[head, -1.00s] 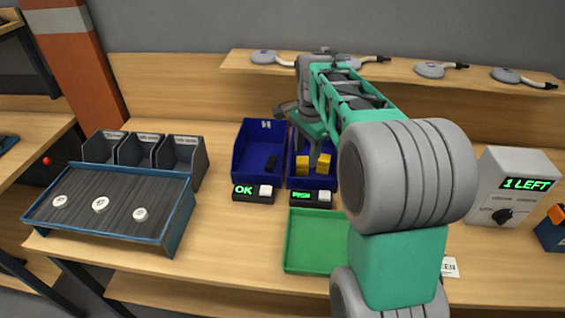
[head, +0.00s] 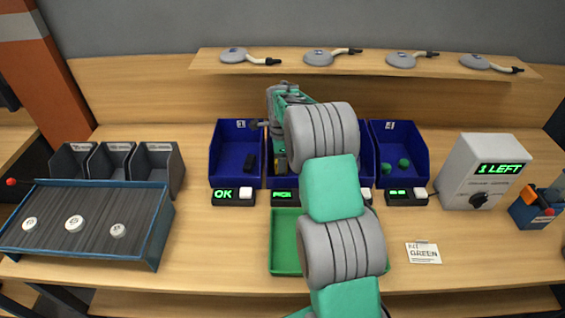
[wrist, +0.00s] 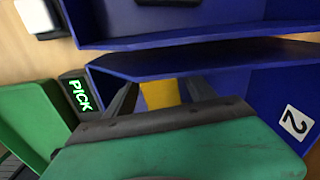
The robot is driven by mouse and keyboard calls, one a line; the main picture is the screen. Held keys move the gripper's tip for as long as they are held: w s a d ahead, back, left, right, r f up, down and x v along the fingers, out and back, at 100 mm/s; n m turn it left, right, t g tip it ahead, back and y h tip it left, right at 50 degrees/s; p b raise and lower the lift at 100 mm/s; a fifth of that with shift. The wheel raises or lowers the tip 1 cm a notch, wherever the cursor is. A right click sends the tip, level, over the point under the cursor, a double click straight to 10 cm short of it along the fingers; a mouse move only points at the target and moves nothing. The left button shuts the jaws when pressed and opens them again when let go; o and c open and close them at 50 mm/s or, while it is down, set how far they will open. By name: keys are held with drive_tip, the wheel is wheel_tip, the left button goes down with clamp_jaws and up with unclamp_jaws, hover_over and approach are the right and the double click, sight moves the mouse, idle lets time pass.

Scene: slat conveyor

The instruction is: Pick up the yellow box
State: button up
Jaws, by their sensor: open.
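A yellow box (wrist: 160,93) shows in the wrist view inside the blue bin marked 2 (wrist: 270,90). My gripper (wrist: 162,82) is open, with one finger on each side of the yellow as seen from the wrist. I cannot tell whether either finger touches it. The lower part of the box is hidden behind my gripper's body.
Bin 1 (head: 222,165) holds a dark item. Bin 4 (head: 400,140) holds green pieces. Display boxes stand before the bins. A green tray (head: 284,245) lies in front, partly under my arm. A grey "1 LEFT" box (head: 470,160) stands right. Bin walls rise close around my gripper.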

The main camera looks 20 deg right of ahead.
drive_tip(key=shift+c, duration=0.5)
clamp_jaws()
drive_tip(key=shift+r, duration=0.1)
